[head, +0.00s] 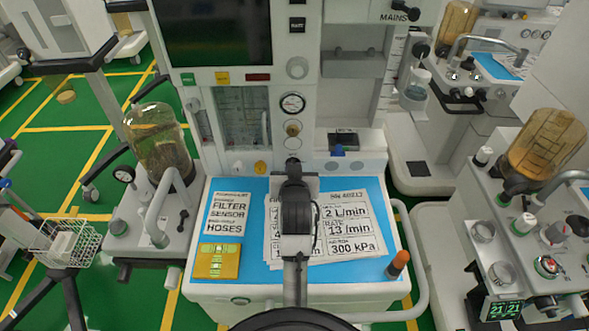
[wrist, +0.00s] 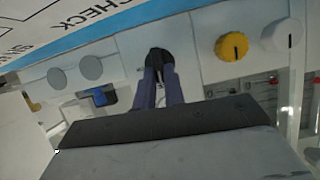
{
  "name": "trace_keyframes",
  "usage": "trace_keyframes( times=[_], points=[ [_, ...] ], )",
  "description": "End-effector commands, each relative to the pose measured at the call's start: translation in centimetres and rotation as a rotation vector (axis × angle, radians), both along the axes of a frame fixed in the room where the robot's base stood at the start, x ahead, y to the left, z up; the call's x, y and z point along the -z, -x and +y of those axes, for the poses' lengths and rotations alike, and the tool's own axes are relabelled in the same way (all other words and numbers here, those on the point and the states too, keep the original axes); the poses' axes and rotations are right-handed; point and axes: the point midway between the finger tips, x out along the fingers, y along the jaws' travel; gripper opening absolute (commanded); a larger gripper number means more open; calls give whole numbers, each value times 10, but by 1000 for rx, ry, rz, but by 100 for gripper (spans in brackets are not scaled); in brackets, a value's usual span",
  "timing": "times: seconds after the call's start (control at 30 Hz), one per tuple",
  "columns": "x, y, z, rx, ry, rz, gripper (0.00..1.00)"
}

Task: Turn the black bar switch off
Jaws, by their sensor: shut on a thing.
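The black bar switch (wrist: 157,57) is on the pale front panel of the middle cart, between a yellow knob and two round grey knobs in the wrist view. My gripper (wrist: 160,75) is shut on it, with a finger on each side. In the head view my gripper (head: 293,172) reaches the panel above the worktop, and my arm and gripper hide most of the switch. The fingers and the dark gripper body cover part of the panel in the wrist view. I cannot read any on or off marking.
The yellow knob (wrist: 232,46) and a white knob (wrist: 283,36) are to one side of the switch. A grey knob (wrist: 91,67) and a blue-black rocker (wrist: 100,96) are on the other. Printed cards (head: 344,225) lie on the blue worktop (head: 375,202). An orange-topped item (head: 399,261) stands near its right edge.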

Motion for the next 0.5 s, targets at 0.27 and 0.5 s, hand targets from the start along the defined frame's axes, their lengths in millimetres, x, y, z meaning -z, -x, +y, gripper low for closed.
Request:
trace_keyframes(
  times=[0.27, 0.5],
  points=[
    [-1, -1, 2, -1, 57, -3, 0],
    [-1, 0, 2, -1, 61, -4, 0]
  ],
)
